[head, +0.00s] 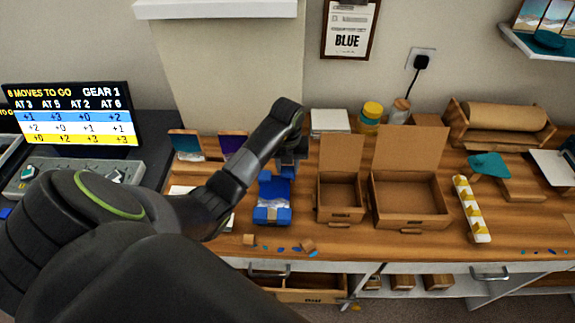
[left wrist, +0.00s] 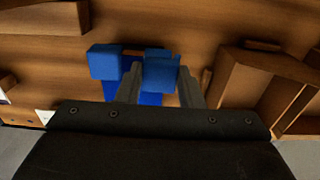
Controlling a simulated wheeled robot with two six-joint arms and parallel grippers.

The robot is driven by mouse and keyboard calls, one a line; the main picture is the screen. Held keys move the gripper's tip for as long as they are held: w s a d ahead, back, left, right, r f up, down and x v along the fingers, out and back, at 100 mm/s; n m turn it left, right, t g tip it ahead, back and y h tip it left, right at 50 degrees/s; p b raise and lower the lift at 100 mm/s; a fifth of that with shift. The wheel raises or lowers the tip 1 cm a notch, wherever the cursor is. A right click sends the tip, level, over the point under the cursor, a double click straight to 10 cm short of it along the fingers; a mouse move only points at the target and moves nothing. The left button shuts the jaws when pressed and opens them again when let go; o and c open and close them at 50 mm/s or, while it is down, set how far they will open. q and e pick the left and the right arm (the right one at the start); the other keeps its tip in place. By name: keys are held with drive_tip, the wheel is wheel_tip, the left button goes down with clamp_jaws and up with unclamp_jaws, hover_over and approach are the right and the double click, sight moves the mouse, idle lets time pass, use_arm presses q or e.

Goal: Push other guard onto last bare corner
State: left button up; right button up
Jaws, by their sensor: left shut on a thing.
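My left gripper (head: 291,162) is over the wooden bench, at the back right of a blue piece (head: 272,188) that has blue corner parts and a pale middle at its front. In the left wrist view my left gripper (left wrist: 160,85) has its two fingers on either side of a blue guard block (left wrist: 160,74) and is shut on it. Another blue guard block (left wrist: 105,63) sits just left of it, apart from the fingers. Blue surface shows behind and between the two blocks. My arm hides part of the bench, and I cannot tell how fully the held guard is seated. My right gripper is not in view.
Two open cardboard boxes (head: 341,213) (head: 408,216) stand close to the right of the blue piece. Two small brown cubes (head: 249,240) (head: 307,245) and blue scraps lie at the front edge. A white strip with yellow pieces (head: 471,209) lies farther right. A drawer (head: 305,290) is open below.

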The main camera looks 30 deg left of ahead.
use_arm(q)
drive_tip(key=shift+f, duration=0.3)
drive_tip(key=shift+f+b, duration=0.25)
drive_tip(key=shift+b, duration=0.15)
drive_tip(key=shift+f+b, duration=0.3)
drive_tip(key=shift+f, duration=0.1)
drive_tip(key=shift+s, duration=0.2)
idle(0.7)
drive_tip(key=o, duration=1)
wheel_tip(320, 180, up, 8)
drive_tip(key=p, duration=0.6)
drive_tip(key=shift+p, duration=0.4)
